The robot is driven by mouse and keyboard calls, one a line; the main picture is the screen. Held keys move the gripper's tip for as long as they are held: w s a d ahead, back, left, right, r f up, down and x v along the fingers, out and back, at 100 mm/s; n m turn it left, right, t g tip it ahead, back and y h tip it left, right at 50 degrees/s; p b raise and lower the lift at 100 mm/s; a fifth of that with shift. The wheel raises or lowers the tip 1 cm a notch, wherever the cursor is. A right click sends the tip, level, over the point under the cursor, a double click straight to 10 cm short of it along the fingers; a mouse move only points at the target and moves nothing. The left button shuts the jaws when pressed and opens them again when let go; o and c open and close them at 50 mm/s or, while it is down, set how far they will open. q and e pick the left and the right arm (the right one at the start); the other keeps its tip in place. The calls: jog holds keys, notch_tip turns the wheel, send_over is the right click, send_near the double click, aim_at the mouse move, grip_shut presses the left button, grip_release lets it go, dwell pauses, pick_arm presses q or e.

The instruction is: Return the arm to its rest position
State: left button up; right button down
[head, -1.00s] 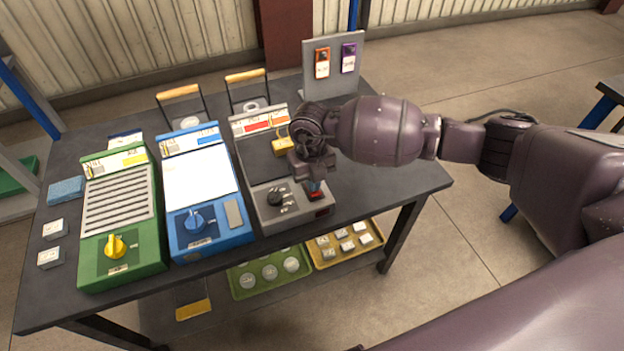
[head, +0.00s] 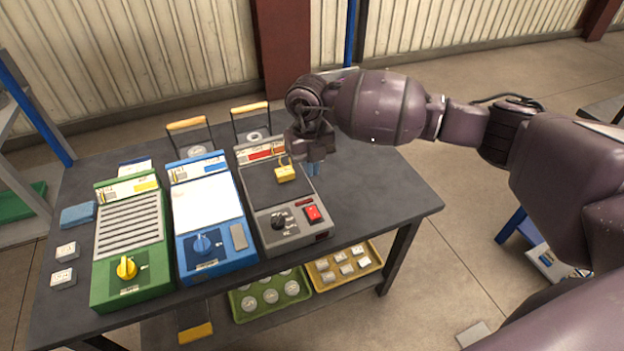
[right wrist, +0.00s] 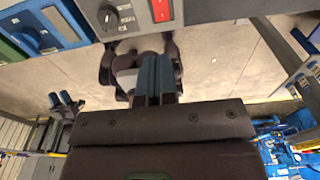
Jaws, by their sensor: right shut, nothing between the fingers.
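My right arm (head: 385,108) reaches in from the right over the table. My right gripper (head: 313,168) hangs above the table's right part, just right of the grey unit (head: 285,212) with a black dial and a red switch (head: 312,214). Its fingers are shut and hold nothing. In the right wrist view the closed blue-grey fingers (right wrist: 155,78) point toward the grey unit's front edge, with the red switch (right wrist: 161,10) beyond them. My left gripper is not visible in the head view.
A green unit (head: 130,245), a blue unit (head: 205,215) and a yellow padlock (head: 286,174) on the grey unit are on the dark table (head: 385,205). A green tray (head: 270,300) and yellow tray (head: 342,268) sit on the shelf below. The table's right end is clear.

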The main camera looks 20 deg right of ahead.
jog(key=shift+r, duration=0.45)
